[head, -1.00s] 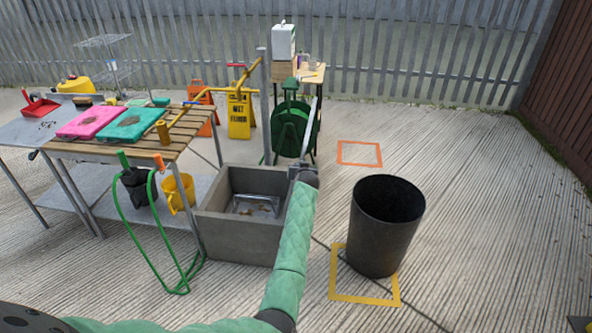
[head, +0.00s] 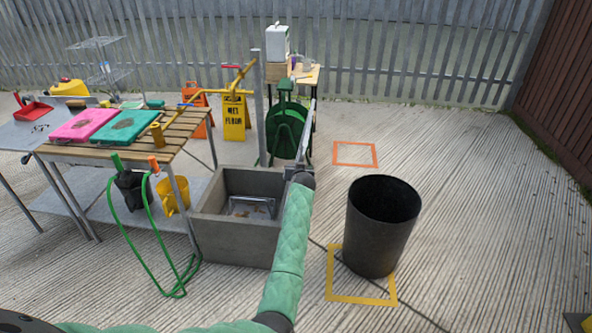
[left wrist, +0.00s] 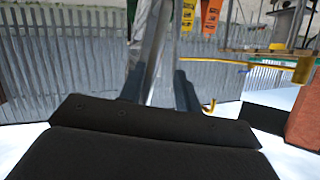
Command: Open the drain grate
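The drain grate (head: 252,208) is a light grey metal frame on the floor of the grey concrete basin (head: 232,243), with brown debris around it. My left arm, in a green padded sleeve, comes in from the lower left and ends beside the basin's right rim. My left gripper (head: 299,172) is near the basin's back right corner, apart from the grate. The left wrist view shows its two dark fingers (left wrist: 160,90) spread apart, and the grate does not show there. A grey upright appears beyond the fingers; I cannot tell its distance. My right gripper is not in view.
A black bin (head: 382,228) stands right of my arm, by a yellow floor square (head: 361,300). A slatted table (head: 184,144) and a green hose (head: 135,262) are left of the basin. A green hose reel (head: 287,130) stands behind. Open concrete lies right.

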